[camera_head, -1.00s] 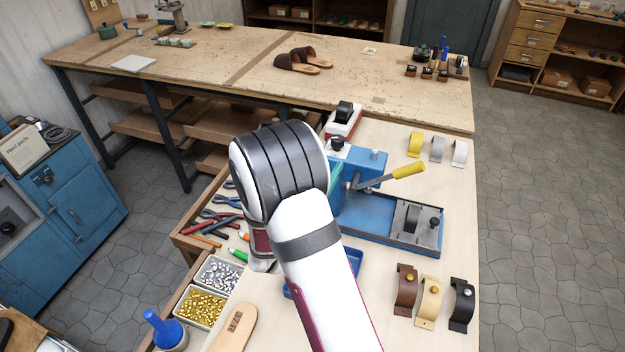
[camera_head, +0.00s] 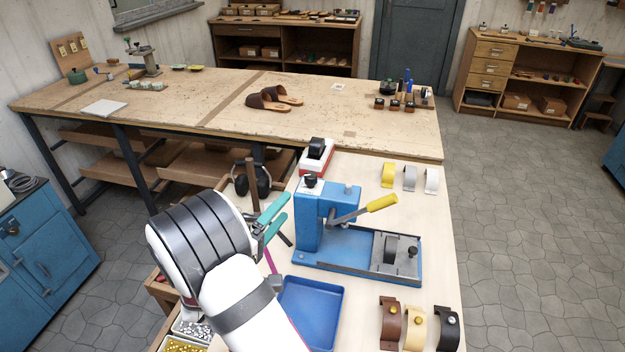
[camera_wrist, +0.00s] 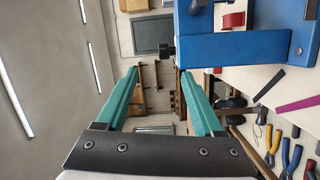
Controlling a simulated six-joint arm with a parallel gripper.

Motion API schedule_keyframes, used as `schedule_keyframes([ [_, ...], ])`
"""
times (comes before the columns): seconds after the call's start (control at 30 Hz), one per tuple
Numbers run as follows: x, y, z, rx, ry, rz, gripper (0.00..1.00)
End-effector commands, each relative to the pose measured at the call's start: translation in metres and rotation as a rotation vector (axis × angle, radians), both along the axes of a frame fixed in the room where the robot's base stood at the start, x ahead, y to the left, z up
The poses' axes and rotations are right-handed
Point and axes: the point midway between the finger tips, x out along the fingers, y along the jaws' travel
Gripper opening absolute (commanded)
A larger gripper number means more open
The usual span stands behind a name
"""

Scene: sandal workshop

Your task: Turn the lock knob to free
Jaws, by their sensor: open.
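The blue press (camera_head: 312,232) stands on the pale bench, with a yellow-handled lever (camera_head: 381,203) angled up to the right. A black knob (camera_head: 310,181) sits on its top left by a small white plate. A second black knob (camera_head: 412,251) stands on the grey slide plate at right; I cannot tell which is the lock knob. My gripper (camera_head: 284,207) has teal fingers, open and empty, just left of the press and apart from it. In the wrist view the open fingers (camera_wrist: 160,73) point toward a dark knob (camera_wrist: 167,49) sticking out from the blue body (camera_wrist: 245,46).
An empty blue tray (camera_head: 309,309) lies in front of the press. Curved straps (camera_head: 389,322) stand at front right, others (camera_head: 409,176) at back right. A red-and-white unit (camera_head: 316,158) stands behind the press. Tools hang close by in the wrist view, including pliers (camera_wrist: 269,146).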

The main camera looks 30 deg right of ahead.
Motion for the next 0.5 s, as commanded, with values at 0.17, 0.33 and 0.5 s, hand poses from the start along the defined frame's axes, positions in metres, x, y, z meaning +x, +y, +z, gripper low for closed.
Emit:
schedule_keyframes([
  [0.17,0.014,0.001,-0.001,0.430,-0.791,-0.062,0.69],
  [0.33,0.019,0.002,-0.002,0.615,-1.179,-0.088,0.69],
  [0.5,0.027,-0.016,-0.003,0.638,-1.231,-0.093,0.69],
])
